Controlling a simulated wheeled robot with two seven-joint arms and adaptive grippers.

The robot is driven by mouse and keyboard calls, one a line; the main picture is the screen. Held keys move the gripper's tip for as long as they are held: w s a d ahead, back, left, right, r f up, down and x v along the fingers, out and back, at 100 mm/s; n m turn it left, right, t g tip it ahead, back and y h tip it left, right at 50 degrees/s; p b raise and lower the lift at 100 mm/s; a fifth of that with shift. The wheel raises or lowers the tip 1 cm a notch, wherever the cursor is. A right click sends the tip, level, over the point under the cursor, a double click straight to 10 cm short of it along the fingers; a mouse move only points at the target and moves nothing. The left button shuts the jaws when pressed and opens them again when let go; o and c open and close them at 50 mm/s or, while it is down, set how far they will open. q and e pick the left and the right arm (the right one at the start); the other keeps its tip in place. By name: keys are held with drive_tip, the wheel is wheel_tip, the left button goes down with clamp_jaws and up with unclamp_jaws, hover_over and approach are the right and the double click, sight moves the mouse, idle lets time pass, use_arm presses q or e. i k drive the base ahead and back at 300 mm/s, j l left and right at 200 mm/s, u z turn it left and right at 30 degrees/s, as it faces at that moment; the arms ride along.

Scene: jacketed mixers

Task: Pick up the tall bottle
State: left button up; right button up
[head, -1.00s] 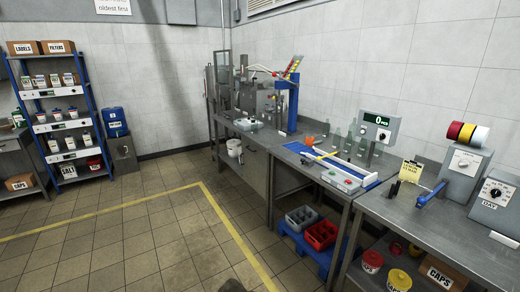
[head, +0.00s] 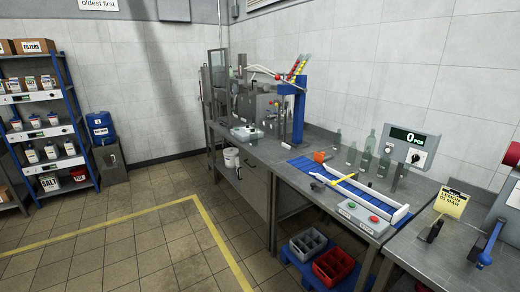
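Several clear glass bottles stand upright on the metal bench, between the orange cup and the counter display. A bottle (head: 370,141) at the back looks tallest, though the bottles overlap and their heights are hard to compare. Another bottle (head: 384,164) stands in front of the display, and a smaller one (head: 337,141) stands at the left of the group. Neither of my grippers shows in the head view.
The counter display (head: 408,145) stands right of the bottles. An orange cup (head: 319,156) is on the left. Crates (head: 308,243) sit below. The tiled floor (head: 150,240) before the bench is clear.

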sight(252, 127)
drive_tip(key=i+l+u, duration=0.1)
drive_tip(key=i, duration=1.15)
